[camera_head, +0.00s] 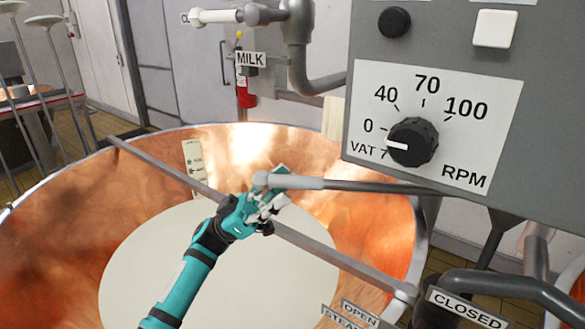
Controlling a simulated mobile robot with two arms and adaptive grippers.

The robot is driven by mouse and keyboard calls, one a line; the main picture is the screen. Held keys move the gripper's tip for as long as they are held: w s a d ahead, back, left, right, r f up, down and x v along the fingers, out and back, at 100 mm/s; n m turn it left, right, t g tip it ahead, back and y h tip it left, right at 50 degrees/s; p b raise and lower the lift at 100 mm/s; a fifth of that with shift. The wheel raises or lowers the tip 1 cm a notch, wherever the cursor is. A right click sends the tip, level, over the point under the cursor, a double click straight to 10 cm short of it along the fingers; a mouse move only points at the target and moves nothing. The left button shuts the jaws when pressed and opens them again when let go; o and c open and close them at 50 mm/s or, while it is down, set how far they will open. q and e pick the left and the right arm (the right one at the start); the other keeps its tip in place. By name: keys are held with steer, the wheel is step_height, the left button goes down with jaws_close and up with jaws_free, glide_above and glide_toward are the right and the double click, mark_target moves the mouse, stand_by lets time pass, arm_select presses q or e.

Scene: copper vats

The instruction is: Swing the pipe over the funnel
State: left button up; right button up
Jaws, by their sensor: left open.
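A grey pipe-like arm (380,187) with a paler sleeve (300,183) reaches from under the control panel to the middle of the vat, above the crossbar. Another grey pipe (298,60) bends down at the top, with a white-ended handle (215,16) to its left. I cannot tell which is the task's pipe. I make out no funnel. My left gripper (272,200), teal with pale fingers, is open at the left end of the sleeved arm. Its fingers overlap that end; contact is unclear. My right gripper is not in view.
The copper vat (60,235) holds pale liquid (150,270), with a crossbar (330,255) over it. The control panel (545,110) with an RPM dial (412,142) blocks the right. Dark pipework with a CLOSED sign (465,308) stands lower right.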

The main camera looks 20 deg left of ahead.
mark_target(293, 188)
arm_select(q)
steer(key=shift+p+x, duration=0.4)
steer(key=shift+x, duration=1.25)
jaws_close()
steer(key=shift+f, duration=0.1)
